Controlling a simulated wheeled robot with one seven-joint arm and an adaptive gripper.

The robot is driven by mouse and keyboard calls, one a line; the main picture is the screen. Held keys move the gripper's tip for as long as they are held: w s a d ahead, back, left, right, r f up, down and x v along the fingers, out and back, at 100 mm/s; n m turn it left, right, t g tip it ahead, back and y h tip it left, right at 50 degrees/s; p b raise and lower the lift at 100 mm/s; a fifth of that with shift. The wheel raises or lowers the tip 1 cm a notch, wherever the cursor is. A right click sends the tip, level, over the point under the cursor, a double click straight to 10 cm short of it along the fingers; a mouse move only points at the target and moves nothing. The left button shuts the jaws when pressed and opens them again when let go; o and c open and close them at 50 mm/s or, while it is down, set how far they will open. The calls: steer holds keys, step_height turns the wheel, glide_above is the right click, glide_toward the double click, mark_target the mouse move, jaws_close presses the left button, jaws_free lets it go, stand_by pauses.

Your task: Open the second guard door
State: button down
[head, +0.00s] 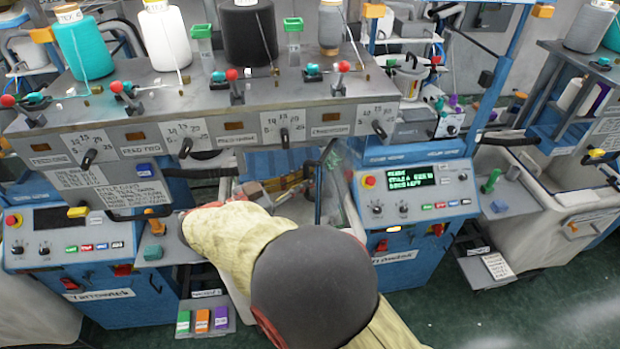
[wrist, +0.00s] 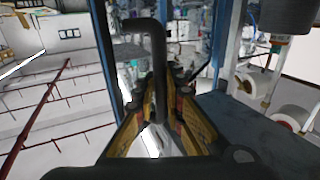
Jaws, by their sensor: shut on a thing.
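In the wrist view my gripper (wrist: 160,100) has its yellow-brown fingers closed around a dark bent bar handle (wrist: 153,38). In the head view the gripper (head: 297,181) is small and partly hidden behind my arm, at the middle opening of the knitting machine. A dark curved handle (head: 326,153) shows at its tip. A clear guard panel (head: 338,180) stands beside the handle, to the left of the right blue control box. Its lower part is hidden by my arm, and I cannot tell how far it stands open.
The right control box (head: 412,205) has a lit green screen. The left control box (head: 72,245) has a dark screen. Levers and yarn cones, among them a teal cone (head: 84,48), stand on the grey top rail (head: 200,95). Green floor (head: 440,315) is clear at lower right.

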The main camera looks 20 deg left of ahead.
steer(key=c, duration=1.9)
jaws_free()
steer(key=shift+s, duration=0.1)
steer(key=v, duration=1.2)
steer(key=shift+r, duration=0.1)
